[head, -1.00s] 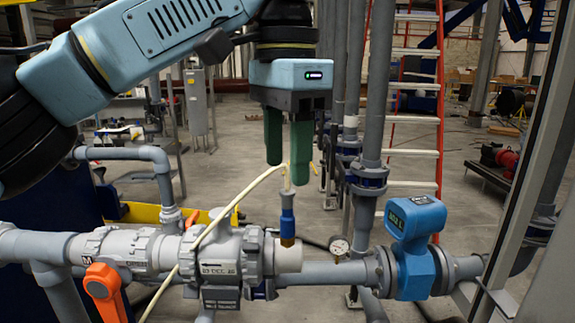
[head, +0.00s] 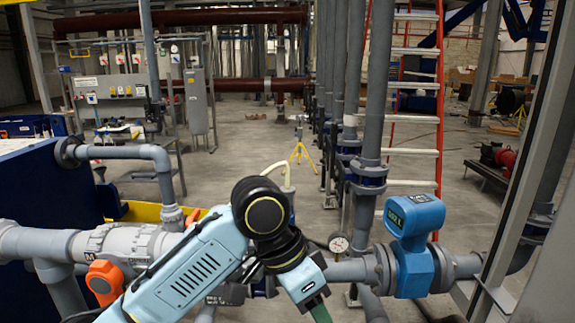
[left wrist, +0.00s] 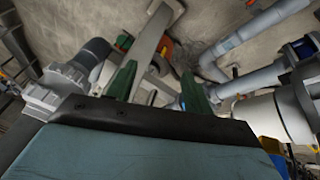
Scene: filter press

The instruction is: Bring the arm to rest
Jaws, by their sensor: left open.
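My left arm comes in from the bottom left in the head view and lies in front of the pipework. Its elbow-like joint is raised and its left gripper points down at the bottom edge. In that view only part of the gripper and a bit of green finger (head: 320,312) show. In the left wrist view both green fingers of the gripper (left wrist: 157,88) are spread apart, with nothing held between them. The pale cable (head: 278,168) loops above the arm. The blue-sleeved fitting it runs to is mostly hidden by the arm. No right gripper shows.
A grey pipe run crosses below, with an orange-handled valve (head: 104,282) at left, a round gauge (head: 339,243) and a blue flow meter (head: 414,232) at right. A blue panel stands at far left and a grey upright at far right. The floor behind is largely open.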

